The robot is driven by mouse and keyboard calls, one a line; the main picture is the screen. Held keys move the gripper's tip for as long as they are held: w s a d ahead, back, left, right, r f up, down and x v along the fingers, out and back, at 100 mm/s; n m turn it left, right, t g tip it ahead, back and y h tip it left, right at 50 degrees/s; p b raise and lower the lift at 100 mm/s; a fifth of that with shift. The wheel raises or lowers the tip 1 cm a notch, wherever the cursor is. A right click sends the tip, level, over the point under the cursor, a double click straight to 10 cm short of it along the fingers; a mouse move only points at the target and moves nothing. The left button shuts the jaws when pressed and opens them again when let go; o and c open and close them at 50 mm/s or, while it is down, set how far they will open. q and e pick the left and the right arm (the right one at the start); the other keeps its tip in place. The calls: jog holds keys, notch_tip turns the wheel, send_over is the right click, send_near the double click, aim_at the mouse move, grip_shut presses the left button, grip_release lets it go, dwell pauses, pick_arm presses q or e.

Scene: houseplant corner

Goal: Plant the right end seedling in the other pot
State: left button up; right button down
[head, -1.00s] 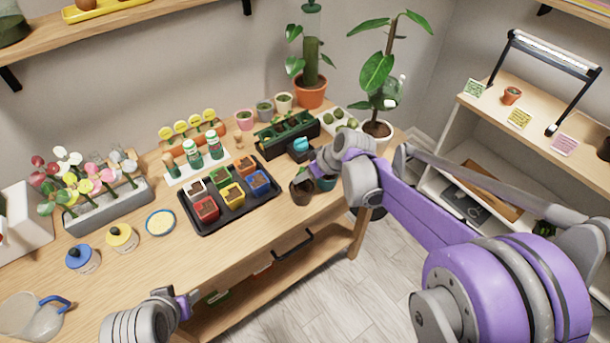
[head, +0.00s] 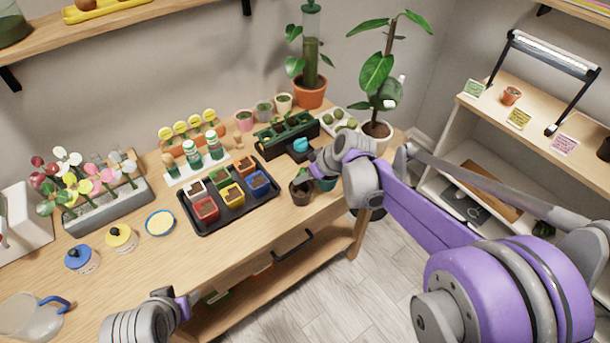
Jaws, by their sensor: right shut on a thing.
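My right gripper (head: 308,170) is low over the front right of the bench, just above a dark brown pot (head: 302,191). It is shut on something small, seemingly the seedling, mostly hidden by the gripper. I cannot tell whether the seedling touches the soil. A teal pot (head: 327,184) stands right beside the dark pot, partly hidden by my wrist. A dark green seedling tray (head: 287,135) with small plants stands behind. My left gripper (head: 188,303) is at the front edge of the bench, away from the pots; its jaw opening is unclear.
A black tray (head: 236,214) of colored square pots lies left of the dark pot. A black box with a turquoise top (head: 300,146) stands close behind my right gripper. A tall plant in a white pot (head: 375,137) stands behind my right arm. The front middle of the bench is clear.

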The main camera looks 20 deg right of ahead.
pick_arm(q)
jog(key=shift+s+f+b, duration=0.25)
jog(key=shift+f+b, duration=0.1)
jog(key=shift+f, duration=0.15)
jog(key=shift+s+f+b, duration=0.2)
jog(key=shift+f+b, duration=0.1)
jog(key=shift+f, duration=0.15)
pick_arm(e)
jog(key=shift+f, duration=1.2)
jog(key=shift+c, duration=2.2)
grip_release()
jog(key=shift+o, duration=0.3)
jog(key=o, duration=0.3)
jog(key=shift+o, duration=0.2)
pick_arm(q)
jog(key=shift+r, duration=0.15)
pick_arm(e)
jog(key=shift+r, duration=0.15)
jog(key=shift+w+r+p, duration=0.1)
jog(key=shift+r+p, duration=1.65)
jog(key=shift+r, duration=1.7)
pick_arm(q)
jog(key=w+r, duration=0.2)
jog(key=r, duration=0.3)
jog(key=shift+w, duration=0.4)
